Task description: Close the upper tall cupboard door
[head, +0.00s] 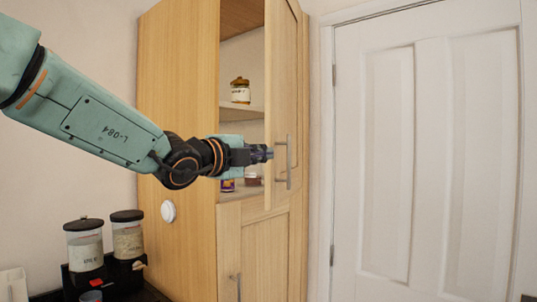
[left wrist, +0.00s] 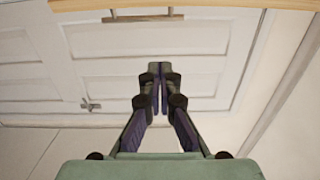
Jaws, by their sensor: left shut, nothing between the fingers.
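The upper tall cupboard door (head: 285,85) is wooden and stands partly open, hinged on the right side, with a gap onto the shelves at its left. Its vertical metal handle (head: 288,163) is on the lower part of the door. In the left wrist view the handle (left wrist: 143,17) and a strip of the door (left wrist: 215,3) show at the top. My left gripper (head: 268,153) is in front of the cupboard opening, close to the door's edge and handle in the picture; I cannot tell whether it touches. Its fingers (left wrist: 160,70) are together and empty. My right gripper is not in view.
Inside the cupboard a jar (head: 240,91) stands on a shelf, with items partly hidden below. The lower cupboard door (head: 262,255) looks closed. Two dark-lidded canisters (head: 86,245) stand at the lower left. A white room door (head: 425,150) is at the right.

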